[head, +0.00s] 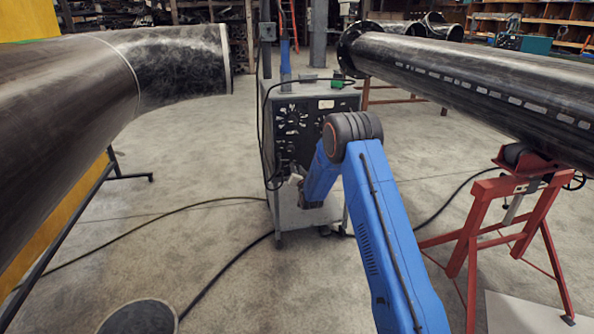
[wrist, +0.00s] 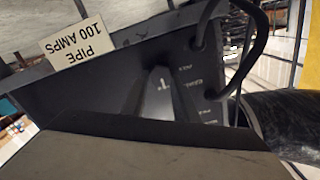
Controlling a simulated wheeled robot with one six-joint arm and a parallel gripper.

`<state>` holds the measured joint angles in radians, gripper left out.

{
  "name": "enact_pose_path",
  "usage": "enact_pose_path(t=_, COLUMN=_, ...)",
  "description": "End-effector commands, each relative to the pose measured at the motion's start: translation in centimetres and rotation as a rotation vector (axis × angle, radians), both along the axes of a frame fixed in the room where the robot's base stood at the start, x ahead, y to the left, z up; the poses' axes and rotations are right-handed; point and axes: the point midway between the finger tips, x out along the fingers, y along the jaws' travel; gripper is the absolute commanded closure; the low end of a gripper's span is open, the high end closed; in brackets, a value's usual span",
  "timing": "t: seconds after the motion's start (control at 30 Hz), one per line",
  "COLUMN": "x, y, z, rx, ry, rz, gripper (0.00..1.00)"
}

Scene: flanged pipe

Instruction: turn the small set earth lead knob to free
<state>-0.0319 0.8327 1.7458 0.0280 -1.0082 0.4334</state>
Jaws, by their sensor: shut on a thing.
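The grey welding set (head: 292,125) stands on the floor in the middle of the head view, with dials on its dark upper front. My blue arm reaches to its lower front, and my gripper there is mostly hidden by the arm. In the wrist view the set's dark panel (wrist: 125,55) is close and upside down, with partly readable lettering. My gripper (wrist: 163,88) meets the panel beside this lettering and is shut on the small earth lead knob. The knob is hidden by the fingers and the dark gripper body, so its setting cannot be read.
A cream label (wrist: 77,42) reading "PIPE 100 AMPS" sits by the panel's edge. Black cables (wrist: 258,50) loop close to the gripper. Large pipes flank the set at left (head: 70,90) and right (head: 480,85). A red stand (head: 485,215) is at right. Cables cross the floor.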

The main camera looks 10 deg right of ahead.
Motion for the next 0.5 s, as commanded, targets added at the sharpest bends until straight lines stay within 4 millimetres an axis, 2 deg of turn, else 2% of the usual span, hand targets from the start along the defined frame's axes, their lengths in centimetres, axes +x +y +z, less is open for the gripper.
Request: enact_pose_path(t=0.5, x=-0.03, y=0.42, z=0.05, rx=-0.432, ry=-0.003, rz=0.0, gripper=0.95)
